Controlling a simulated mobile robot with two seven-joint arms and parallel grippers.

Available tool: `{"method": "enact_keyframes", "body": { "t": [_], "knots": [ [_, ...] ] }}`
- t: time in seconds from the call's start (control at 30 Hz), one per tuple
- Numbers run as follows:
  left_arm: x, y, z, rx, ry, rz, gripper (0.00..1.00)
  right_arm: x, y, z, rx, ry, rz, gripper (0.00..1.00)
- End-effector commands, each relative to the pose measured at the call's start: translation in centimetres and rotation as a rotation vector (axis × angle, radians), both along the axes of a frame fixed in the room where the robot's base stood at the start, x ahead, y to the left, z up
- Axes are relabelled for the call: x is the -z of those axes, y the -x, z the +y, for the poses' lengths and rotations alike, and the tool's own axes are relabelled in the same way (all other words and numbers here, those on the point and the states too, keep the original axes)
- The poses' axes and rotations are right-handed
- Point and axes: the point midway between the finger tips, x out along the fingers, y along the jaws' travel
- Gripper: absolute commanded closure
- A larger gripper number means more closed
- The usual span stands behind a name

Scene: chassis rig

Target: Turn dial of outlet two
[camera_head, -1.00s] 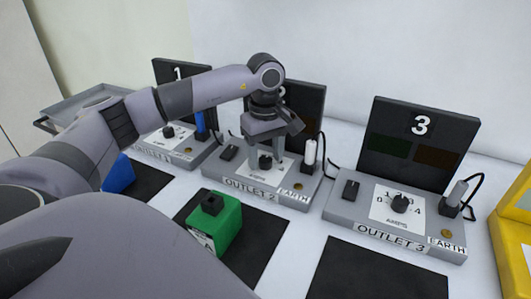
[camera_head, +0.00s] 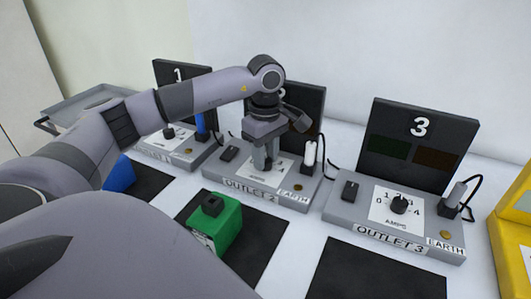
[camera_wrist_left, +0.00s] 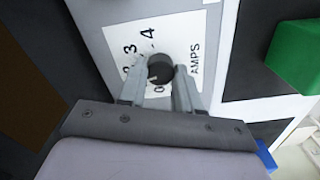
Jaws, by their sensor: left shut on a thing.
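The outlet two unit (camera_head: 232,184) stands in the middle of the row, with a grey base and a black panel behind. Its round black dial (camera_wrist_left: 160,69) sits on a white scale plate (camera_wrist_left: 125,38) with numbers and "AMPS". My left gripper (camera_head: 263,160) points down over that plate. In the left wrist view its two fingers (camera_wrist_left: 161,76) are shut on the dial, one on each side. In the head view the fingers mostly hide the dial. My right gripper is not in view.
Outlet 3 (camera_head: 345,208) is to the right and outlet 1 (camera_head: 183,158) to the left. A white plug (camera_head: 310,152) with a cable stands beside the gripper. A green block (camera_head: 225,225) is on a black mat in front. A yellow object (camera_head: 512,235) is at the far right.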

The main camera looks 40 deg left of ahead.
Motion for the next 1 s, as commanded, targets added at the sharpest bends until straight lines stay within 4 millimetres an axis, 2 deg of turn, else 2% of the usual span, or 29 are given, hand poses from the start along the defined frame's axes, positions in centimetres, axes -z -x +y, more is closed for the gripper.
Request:
{"method": "enact_keyframes", "body": {
  "t": [0.5, 1.0],
  "knots": [
    [-0.12, -0.02, 0.00, -0.351, 0.001, -0.001, 0.97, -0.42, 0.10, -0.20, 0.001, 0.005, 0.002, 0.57],
    [-0.08, -0.04, 0.01, -0.430, 0.001, -0.002, 0.97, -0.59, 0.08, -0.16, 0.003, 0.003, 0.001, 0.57]
  ]
}}
